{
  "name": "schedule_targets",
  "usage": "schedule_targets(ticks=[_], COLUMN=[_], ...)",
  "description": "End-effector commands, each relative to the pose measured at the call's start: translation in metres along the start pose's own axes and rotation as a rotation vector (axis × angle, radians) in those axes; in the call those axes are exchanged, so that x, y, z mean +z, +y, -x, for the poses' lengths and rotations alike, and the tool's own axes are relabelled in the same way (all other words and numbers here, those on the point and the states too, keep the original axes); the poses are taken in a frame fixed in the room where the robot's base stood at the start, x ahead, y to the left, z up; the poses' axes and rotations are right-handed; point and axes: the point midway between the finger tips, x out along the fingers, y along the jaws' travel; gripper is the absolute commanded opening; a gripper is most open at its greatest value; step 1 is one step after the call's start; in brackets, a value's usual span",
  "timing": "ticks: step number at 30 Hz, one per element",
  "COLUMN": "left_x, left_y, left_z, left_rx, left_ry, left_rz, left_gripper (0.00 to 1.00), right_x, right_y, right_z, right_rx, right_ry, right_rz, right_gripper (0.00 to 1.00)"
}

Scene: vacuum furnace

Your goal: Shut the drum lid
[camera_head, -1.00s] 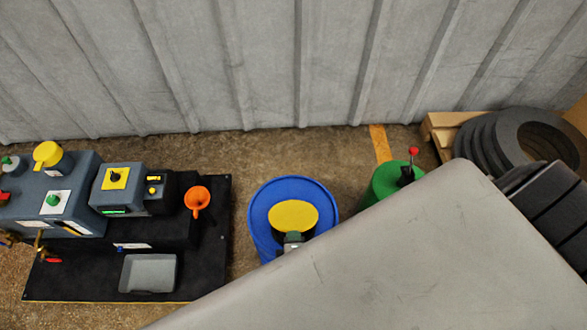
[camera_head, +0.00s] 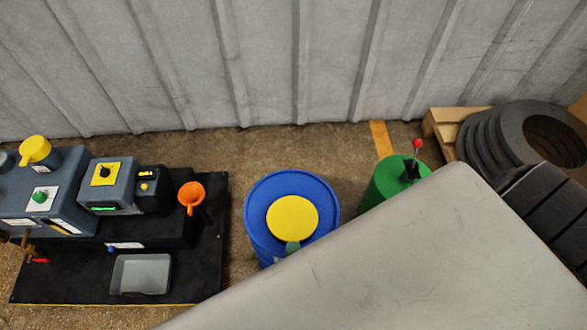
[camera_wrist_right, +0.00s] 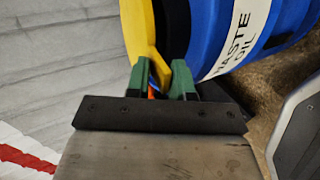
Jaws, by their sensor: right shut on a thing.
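The blue drum (camera_head: 256,230) stands on the floor, and in the right wrist view its side (camera_wrist_right: 206,30) reads WASTE OIL. Its round yellow lid (camera_head: 292,218) looks nearly face-on in the head view and covers the drum's black part. In the right wrist view the lid (camera_wrist_right: 138,30) is edge-on, with the black part (camera_wrist_right: 173,28) between it and the blue drum. I cannot tell whether the lid is fully seated. My right gripper (camera_wrist_right: 160,82) is shut on the lid's yellow tab; one green fingertip shows in the head view (camera_head: 292,246). My left gripper is not in view.
A green container (camera_head: 385,180) with a red-knobbed lever stands close right of the drum. A black base (camera_head: 70,285) with grey machines, an orange funnel (camera_head: 191,196) and a grey tray (camera_head: 141,273) is at left. The ribbed wall (camera_head: 270,60) is behind. My grey arm hides the lower right.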

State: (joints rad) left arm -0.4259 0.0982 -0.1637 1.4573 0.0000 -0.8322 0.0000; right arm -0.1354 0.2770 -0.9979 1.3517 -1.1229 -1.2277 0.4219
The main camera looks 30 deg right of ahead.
Motion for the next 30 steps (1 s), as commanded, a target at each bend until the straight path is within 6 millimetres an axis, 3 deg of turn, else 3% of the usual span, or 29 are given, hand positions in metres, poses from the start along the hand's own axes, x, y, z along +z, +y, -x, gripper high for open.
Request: schedule_targets(ticks=[15, 16, 18, 30], left_x=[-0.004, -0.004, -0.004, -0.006], left_y=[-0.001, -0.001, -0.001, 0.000], left_z=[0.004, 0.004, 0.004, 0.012], left_rx=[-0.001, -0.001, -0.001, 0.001], left_ry=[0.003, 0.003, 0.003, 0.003], left_rz=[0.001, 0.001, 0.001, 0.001], left_gripper=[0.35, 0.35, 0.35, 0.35], right_x=[0.001, 0.001, 0.001, 0.002], right_y=[-0.001, 0.000, 0.000, 0.008], right_z=[-0.005, -0.005, -0.005, -0.002], right_rx=[0.003, 0.003, 0.004, 0.004], right_ry=[-0.003, -0.003, -0.003, -0.003], right_rz=[0.000, 0.000, 0.000, 0.001], right_gripper=[0.00, 0.24, 0.35, 0.35])
